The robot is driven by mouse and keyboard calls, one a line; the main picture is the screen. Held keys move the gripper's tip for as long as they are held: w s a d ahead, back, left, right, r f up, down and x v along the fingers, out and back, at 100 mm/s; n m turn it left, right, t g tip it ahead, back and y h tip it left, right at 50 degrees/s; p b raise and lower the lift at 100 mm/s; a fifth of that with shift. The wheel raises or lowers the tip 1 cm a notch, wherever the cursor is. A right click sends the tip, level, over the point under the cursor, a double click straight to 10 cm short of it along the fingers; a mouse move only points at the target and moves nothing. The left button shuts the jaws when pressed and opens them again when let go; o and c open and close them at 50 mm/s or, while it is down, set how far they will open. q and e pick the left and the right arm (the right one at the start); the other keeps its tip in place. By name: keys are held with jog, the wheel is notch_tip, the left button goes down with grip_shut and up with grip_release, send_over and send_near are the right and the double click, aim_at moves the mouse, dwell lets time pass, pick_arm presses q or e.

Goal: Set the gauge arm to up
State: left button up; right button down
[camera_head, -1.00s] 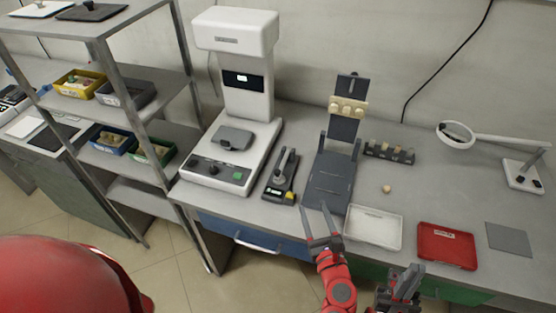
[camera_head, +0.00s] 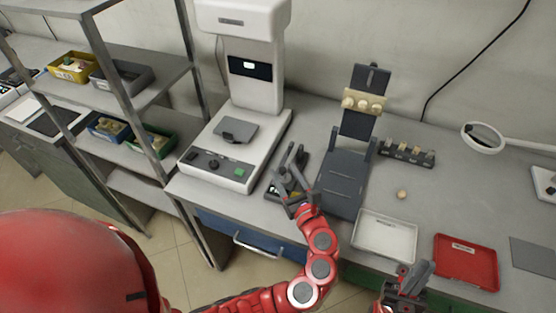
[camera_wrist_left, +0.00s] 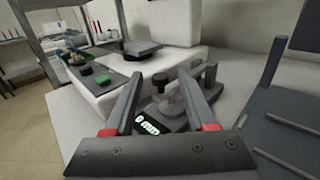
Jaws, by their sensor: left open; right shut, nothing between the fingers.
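The gauge (camera_head: 297,187) is a small dark device on the bench, between the large white machine and the dark grey fixture. My left gripper (camera_head: 286,165) is open over it and partly covers it. In the left wrist view the gauge's lit display (camera_wrist_left: 147,126) shows between my open fingers (camera_wrist_left: 160,76). A round-knobbed grey part (camera_wrist_left: 163,82) and a grey post (camera_wrist_left: 210,75) stand behind the display. I cannot tell the gauge arm's exact position, nor whether a finger touches it. My right gripper (camera_head: 407,276) is shut and empty, low at the bench's front.
The white machine (camera_head: 258,150) stands close on the left. The grey fixture (camera_head: 343,182) with upright back stands close on the right. A white tray (camera_head: 386,237), a red tray (camera_head: 465,262) and a dark block rack (camera_head: 407,153) lie further right.

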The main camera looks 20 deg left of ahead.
pick_arm(q)
jog(key=x, duration=0.5)
jog(key=shift+f, duration=0.1)
jog(key=shift+c, duration=0.2)
grip_shut()
dwell(1.1)
